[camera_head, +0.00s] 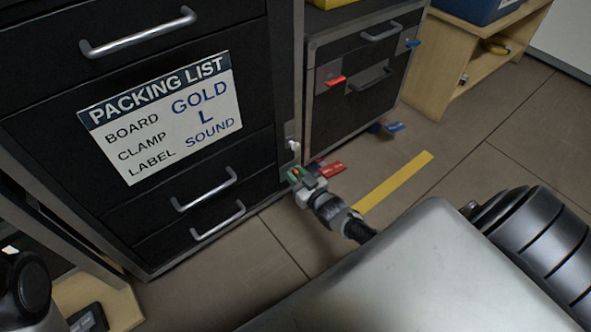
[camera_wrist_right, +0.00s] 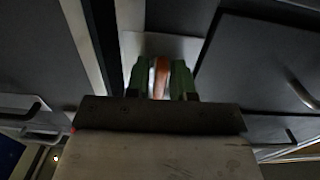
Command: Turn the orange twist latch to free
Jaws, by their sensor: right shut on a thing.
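The orange twist latch (camera_wrist_right: 160,78) sits between the green finger pads of my right gripper in the right wrist view, against a pale plate (camera_wrist_right: 188,47). My right gripper (camera_head: 299,176) is shut on it at the right front edge of the dark drawer cabinet (camera_head: 262,185). The pads hide much of the latch, and only a small orange bit shows in the head view. I cannot tell the latch's angle exactly. My left gripper is not in view.
A packing list sign (camera_head: 165,115) and several drawer handles are on the cabinet front. A second dark cabinet (camera_head: 345,125) with a red latch (camera_head: 336,80) and a blue latch (camera_head: 412,44) stands behind. A red piece (camera_head: 332,169) shows beside my gripper. Yellow tape (camera_head: 395,181) marks open floor.

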